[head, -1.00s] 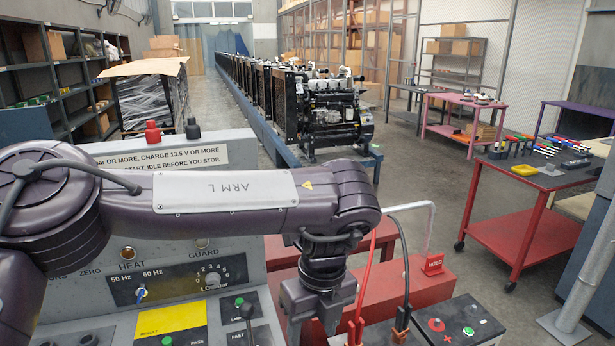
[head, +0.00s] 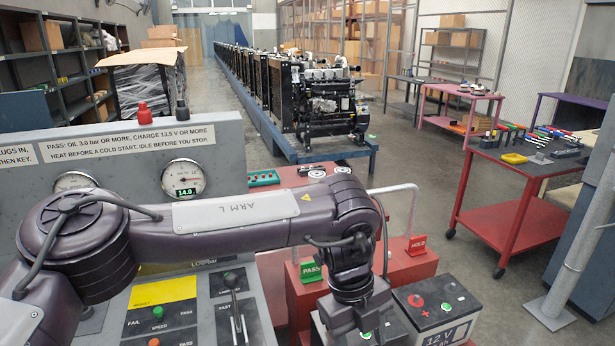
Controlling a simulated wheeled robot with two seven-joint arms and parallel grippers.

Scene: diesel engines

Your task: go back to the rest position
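My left arm, labelled ARM L, reaches from the left across the front of the grey control panel (head: 215,145). My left gripper (head: 362,325) hangs down at the bottom edge, close beside the black 12 V battery (head: 438,305). Its fingertips are cut off or hidden, so its opening and any hold are unclear. My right gripper is out of view.
A round gauge (head: 184,178) on the panel reads 14.0. Behind my wrist stand a green PASS sign (head: 311,270) and a red HOLD sign (head: 417,245). Engines (head: 325,105) line the back. A red tool cart (head: 515,215) stands right, with open floor before it.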

